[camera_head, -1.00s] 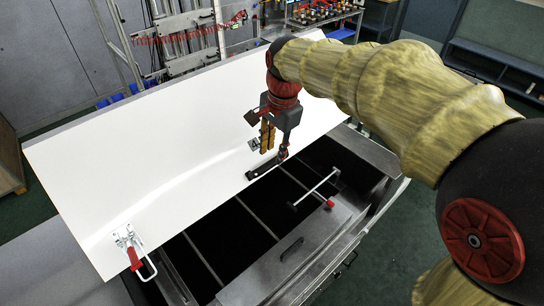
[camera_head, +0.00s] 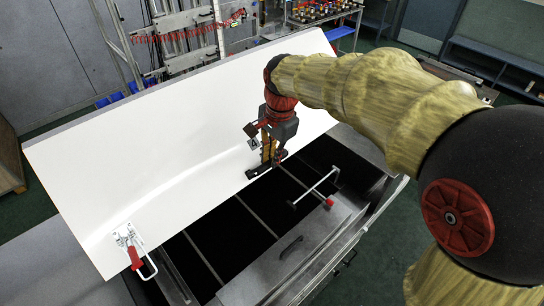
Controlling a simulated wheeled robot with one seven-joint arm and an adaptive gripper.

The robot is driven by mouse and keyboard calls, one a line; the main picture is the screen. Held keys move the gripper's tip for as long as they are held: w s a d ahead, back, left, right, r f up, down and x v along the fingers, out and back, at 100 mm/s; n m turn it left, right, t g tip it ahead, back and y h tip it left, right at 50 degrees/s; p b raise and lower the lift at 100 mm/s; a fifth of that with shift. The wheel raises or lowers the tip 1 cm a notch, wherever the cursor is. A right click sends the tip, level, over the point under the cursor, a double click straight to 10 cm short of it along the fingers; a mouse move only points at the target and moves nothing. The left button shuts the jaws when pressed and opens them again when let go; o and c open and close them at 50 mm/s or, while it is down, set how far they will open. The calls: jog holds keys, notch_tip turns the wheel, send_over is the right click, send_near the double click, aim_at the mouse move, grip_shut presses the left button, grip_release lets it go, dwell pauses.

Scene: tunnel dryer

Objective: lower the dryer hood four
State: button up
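The dryer hood (camera_head: 175,150) is a large white panel. It is raised and tilted over the dark dryer opening (camera_head: 235,235). A black handle (camera_head: 259,172) sits at the hood's lower edge. My gripper (camera_head: 271,158) is at this handle, pointing down, with its yellow fingers close to or on it. Whether the fingers are open or closed around the handle is hidden by the gripper body. A red-handled toggle clamp (camera_head: 131,250) is fixed near the hood's lower left corner.
A metal prop bar (camera_head: 315,188) stands over the opening at the right. A grey lid with a dark handle (camera_head: 291,249) lies in front. Racks (camera_head: 190,45) and a trolley with bottles (camera_head: 325,12) stand behind.

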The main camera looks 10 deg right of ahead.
grip_shut()
dwell(0.4)
